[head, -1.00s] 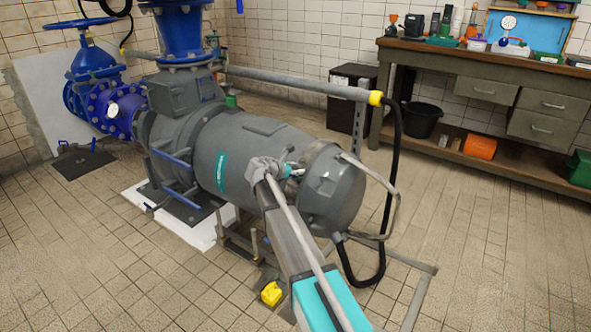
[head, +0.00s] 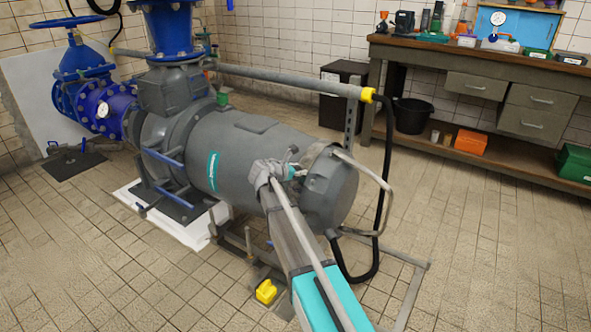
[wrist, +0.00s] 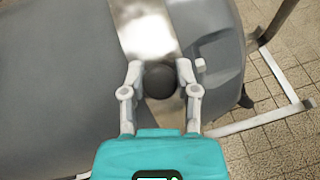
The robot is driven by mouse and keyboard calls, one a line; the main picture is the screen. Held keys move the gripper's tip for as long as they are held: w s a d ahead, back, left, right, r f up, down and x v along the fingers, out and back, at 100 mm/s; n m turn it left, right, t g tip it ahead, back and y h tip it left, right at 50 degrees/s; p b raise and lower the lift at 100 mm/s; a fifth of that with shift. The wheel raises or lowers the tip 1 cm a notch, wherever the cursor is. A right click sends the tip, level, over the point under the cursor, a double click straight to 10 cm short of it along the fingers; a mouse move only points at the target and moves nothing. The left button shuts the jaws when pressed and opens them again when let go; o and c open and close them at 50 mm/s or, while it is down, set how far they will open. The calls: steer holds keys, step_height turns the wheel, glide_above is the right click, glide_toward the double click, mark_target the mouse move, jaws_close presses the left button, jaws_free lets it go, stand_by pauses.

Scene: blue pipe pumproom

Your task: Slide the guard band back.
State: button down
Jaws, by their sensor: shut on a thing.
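The guard band (wrist: 145,25) is a shiny metal strip across the grey motor housing in the wrist view. A dark round knob (wrist: 160,81) sits on it. My gripper (wrist: 160,74) has one finger on each side of the knob and is shut on it. In the head view my gripper (head: 288,168) is at the upper side of the grey pump motor (head: 240,145), near its rounded right end. My arm and wrist hide most of the band there.
A bent pipe rail (head: 388,195) and a black hose (head: 385,225) stand close right of the motor end. A low metal frame (head: 412,285) and a yellow object (head: 266,291) are on the floor nearby. A workbench (head: 430,50) stands at the back right. The right floor is clear.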

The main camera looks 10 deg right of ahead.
steer(key=shift+s+d, duration=0.25)
steer(key=shift+d, duration=0.05)
steer(key=shift+c, duration=1.8)
jaws_free()
steer(key=shift+a, duration=0.1)
steer(key=shift+w+a, duration=0.1)
steer(key=shift+w, duration=0.05)
